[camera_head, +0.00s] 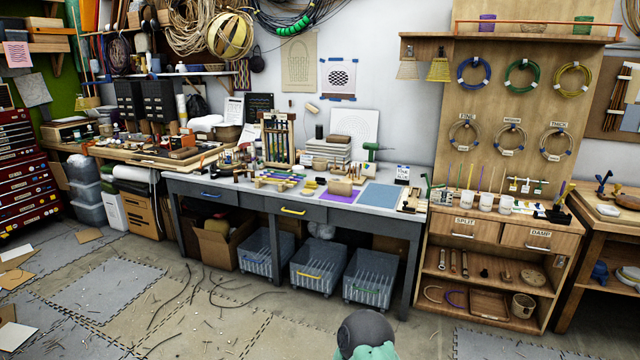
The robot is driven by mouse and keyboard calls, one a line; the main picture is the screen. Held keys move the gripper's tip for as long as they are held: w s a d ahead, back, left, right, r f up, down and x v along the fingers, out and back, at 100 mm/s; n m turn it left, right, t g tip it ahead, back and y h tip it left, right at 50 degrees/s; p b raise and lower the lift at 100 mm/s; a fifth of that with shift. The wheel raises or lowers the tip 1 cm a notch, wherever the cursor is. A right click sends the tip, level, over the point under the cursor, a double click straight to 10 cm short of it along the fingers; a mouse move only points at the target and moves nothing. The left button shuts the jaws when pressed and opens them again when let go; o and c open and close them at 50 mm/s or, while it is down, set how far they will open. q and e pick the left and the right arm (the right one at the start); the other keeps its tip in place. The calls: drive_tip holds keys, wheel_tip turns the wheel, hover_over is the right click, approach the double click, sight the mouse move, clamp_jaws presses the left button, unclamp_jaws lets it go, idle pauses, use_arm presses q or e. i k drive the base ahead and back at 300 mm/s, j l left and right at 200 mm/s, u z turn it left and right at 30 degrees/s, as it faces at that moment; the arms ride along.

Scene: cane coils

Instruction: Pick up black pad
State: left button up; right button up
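I cannot pick out a black pad with certainty. A small dark item (556,214) lies at the right end of the wooden station's top; its shape is too small to tell. On the grey workbench (235,190) in the middle lie a purple mat (343,195) and a blue-grey mat (382,196). A black sheet (260,106) hangs on the wall behind the bench, beside a white one. Neither of my grippers shows in the head view.
Clear bins (318,263) and a cardboard box (218,243) stand under the bench. The wooden station (500,255) with cups and cane coils is at right. A red drawer cabinet (22,180) is at left. Cane scraps (205,300) litter the floor, otherwise mostly open.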

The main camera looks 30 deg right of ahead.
sight(321, 181)
drive_tip(key=i+z, duration=0.1)
drive_tip(key=z, duration=0.7)
drive_tip(key=i+j+z, duration=0.2)
drive_tip(key=i+z, duration=0.2)
drive_tip(key=i+j+z, duration=0.4)
drive_tip(key=i, duration=0.2)
drive_tip(key=i+j+z, duration=0.4)
drive_tip(key=i+j, duration=0.05)
